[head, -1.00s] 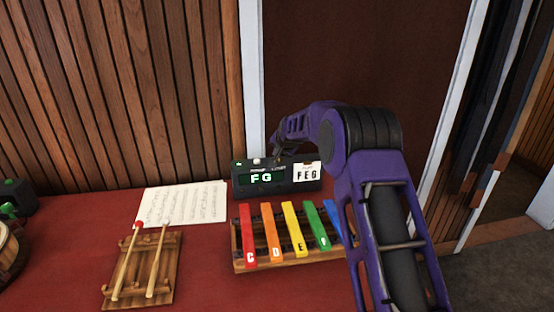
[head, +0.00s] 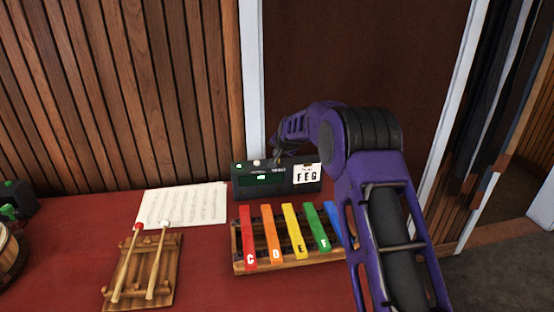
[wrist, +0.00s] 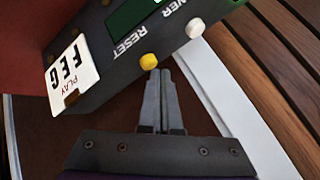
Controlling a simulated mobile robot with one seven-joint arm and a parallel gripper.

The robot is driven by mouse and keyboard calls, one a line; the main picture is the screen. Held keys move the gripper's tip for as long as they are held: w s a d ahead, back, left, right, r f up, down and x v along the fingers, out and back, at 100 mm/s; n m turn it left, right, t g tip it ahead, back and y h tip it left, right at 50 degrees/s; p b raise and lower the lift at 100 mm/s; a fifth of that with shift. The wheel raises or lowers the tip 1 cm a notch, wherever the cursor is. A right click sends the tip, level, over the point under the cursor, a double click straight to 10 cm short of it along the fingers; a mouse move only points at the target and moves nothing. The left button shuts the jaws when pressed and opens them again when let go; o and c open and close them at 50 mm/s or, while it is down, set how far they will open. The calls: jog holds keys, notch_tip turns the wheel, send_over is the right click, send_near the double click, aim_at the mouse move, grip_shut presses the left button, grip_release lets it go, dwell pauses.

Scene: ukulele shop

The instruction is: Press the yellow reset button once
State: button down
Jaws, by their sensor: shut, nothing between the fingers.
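The yellow reset button (wrist: 148,61) sits on top of a dark box (head: 240,192), beside the word RESET in the wrist view. My gripper (wrist: 160,73) is shut and empty. Its fingertips are right at the yellow button's edge; I cannot tell whether they touch it. In the head view my gripper (head: 278,156) is at the top of the box, and the yellow button cannot be made out there. The box's green display (head: 262,179) shows only a small white mark. A white button (wrist: 195,28) is beside the yellow one.
A card reading FEG (head: 307,174) is on the box's right front. A xylophone with coloured bars (head: 293,231) stands in front of it. Sheet music (head: 183,204) and a wooden rack with two mallets (head: 143,270) lie to the left on the red table (head: 65,255).

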jog(key=shift+r, duration=0.45)
jog(key=shift+r, duration=0.1)
jog(key=shift+r+p, duration=1.45)
jog(key=shift+r, duration=0.95)
